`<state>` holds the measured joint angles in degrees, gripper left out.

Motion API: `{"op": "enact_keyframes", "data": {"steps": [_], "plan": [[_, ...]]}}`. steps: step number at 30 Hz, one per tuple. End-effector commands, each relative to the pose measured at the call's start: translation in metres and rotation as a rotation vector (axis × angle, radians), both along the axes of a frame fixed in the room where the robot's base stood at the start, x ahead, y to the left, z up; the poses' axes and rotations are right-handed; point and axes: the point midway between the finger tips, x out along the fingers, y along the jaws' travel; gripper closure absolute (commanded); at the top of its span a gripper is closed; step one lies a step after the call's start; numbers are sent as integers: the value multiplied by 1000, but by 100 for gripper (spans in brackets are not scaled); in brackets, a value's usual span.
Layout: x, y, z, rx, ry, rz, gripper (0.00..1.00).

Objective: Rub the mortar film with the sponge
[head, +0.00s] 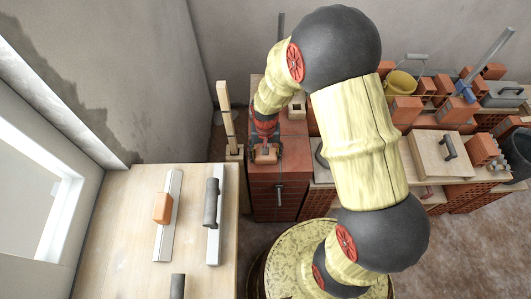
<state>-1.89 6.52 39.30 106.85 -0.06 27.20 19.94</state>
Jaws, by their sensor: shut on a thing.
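My gripper (265,143) is at the far end of my arm, pointing down over the top of a red brick stack (290,160). It is shut on a small orange-brown block, which looks like the sponge (265,156). The sponge is low over the front left part of the stack's top; I cannot tell whether it touches the bricks. No mortar film can be made out clearly at this size.
A wooden table (120,240) at left holds a float with an orange block (163,207) and a float with a grey handle (211,203). A wooden post (227,115) stands behind. Bricks, a yellow bucket (399,82) and a wooden board (440,155) crowd the right.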

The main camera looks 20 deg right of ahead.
Motion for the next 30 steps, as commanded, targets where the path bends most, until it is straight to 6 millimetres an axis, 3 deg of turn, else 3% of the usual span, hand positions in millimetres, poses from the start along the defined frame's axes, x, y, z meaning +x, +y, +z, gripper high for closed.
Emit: {"op": "enact_keyframes", "data": {"steps": [17, 30], "plan": [[42, -14, -4, -1, -2, -1, 69], [45, -15, 0, -1, -5, 0, 69]]}}
